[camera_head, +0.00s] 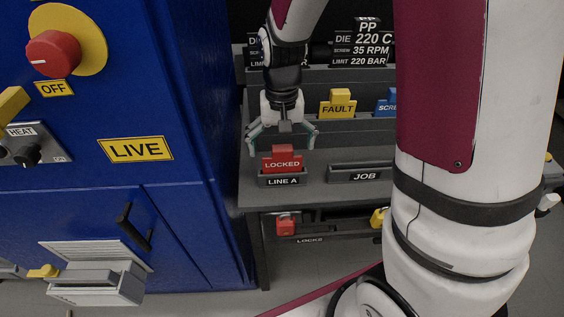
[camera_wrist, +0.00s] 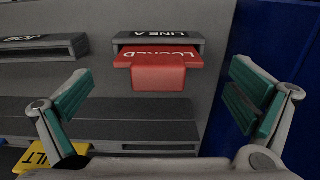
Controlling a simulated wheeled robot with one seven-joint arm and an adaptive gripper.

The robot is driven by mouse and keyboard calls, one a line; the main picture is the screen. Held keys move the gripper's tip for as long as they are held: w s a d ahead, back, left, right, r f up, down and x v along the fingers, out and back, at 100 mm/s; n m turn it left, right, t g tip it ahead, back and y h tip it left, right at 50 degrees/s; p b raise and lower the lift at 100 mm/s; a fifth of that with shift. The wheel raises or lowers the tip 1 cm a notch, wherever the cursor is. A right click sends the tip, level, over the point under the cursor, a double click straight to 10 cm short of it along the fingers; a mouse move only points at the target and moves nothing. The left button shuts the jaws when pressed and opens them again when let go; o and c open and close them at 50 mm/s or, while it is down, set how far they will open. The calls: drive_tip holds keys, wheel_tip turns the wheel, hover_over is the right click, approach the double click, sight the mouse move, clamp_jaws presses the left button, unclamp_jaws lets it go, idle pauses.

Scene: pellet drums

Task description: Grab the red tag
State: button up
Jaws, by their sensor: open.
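The red tag (camera_head: 282,163) reads LOCKED and stands upright in the LINE A slot holder (camera_head: 283,181) on the grey rack. In the wrist view the red tag (camera_wrist: 158,68) shows upside down, its grip tab pointing toward my gripper. My gripper (camera_head: 283,146) is open above and around the upper part of the tag in the head view. In the wrist view my gripper (camera_wrist: 162,92) has its teal-padded fingers spread wide, one on each side of the tag, with clear gaps and no visible contact.
The JOB holder (camera_head: 364,173) to the right is empty. A yellow FAULT tag (camera_head: 339,105) and a blue SCREW tag (camera_head: 386,106) stand on the tier behind. A blue cabinet (camera_head: 190,100) rises close on the left. A red padlock (camera_head: 286,225) hangs below the rack.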

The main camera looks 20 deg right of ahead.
sight(282, 159)
wheel_tip(282, 159, down, 5)
drive_tip(key=shift+w+d+r, duration=0.1)
drive_tip(key=c, duration=1.2)
